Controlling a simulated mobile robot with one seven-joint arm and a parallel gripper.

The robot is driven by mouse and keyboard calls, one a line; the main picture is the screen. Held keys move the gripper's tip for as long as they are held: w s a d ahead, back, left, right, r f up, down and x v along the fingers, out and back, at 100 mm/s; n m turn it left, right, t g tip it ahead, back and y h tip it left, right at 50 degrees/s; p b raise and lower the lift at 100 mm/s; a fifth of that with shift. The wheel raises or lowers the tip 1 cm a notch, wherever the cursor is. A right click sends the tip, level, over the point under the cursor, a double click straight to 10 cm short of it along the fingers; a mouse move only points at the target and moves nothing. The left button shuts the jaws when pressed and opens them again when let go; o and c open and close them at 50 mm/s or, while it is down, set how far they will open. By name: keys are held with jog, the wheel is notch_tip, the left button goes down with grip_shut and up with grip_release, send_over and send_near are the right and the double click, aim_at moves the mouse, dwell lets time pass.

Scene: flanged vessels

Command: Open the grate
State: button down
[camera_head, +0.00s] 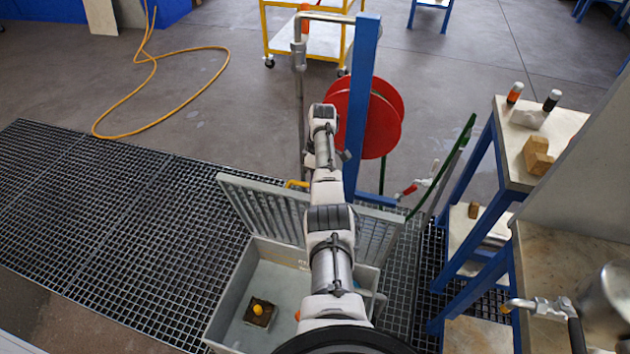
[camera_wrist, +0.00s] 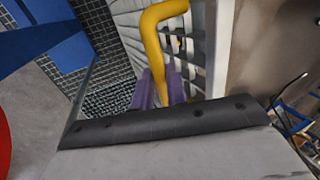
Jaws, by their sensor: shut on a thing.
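The grate (camera_head: 262,207) is a grey slatted panel. It stands raised and tilted at the far side of an open grey box (camera_head: 232,283) in the floor grating. A yellow handle (camera_head: 296,184) shows at its top edge, partly behind my arm. In the wrist view the yellow handle (camera_wrist: 158,45) runs down between the purple fingertips of my gripper (camera_wrist: 160,92), which is shut on it. Grey slats of the grate (camera_wrist: 127,30) show behind it there. My arm hides the middle of the grate and part of the box in the head view.
A small block with a yellow knob (camera_head: 259,310) lies inside the box. A blue post with a red hose reel (camera_head: 380,118) stands just beyond the grate. A blue-legged table (camera_head: 500,150) is at right. The floor grating at left is clear.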

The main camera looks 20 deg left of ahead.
jog(key=shift+s+d+f, duration=0.15)
jog(key=shift+s+f, duration=0.05)
jog(key=shift+f, duration=0.3)
jog(key=c, duration=1.8)
grip_release()
jog(key=o, duration=0.4)
jog(key=shift+w+f, duration=0.15)
jog(key=shift+w, duration=0.05)
jog(key=shift+r, duration=0.3)
jog(key=b+v, duration=0.1)
jog(key=v, duration=1.2)
jog(key=shift+r, duration=0.35)
jog(key=shift+w, duration=0.15)
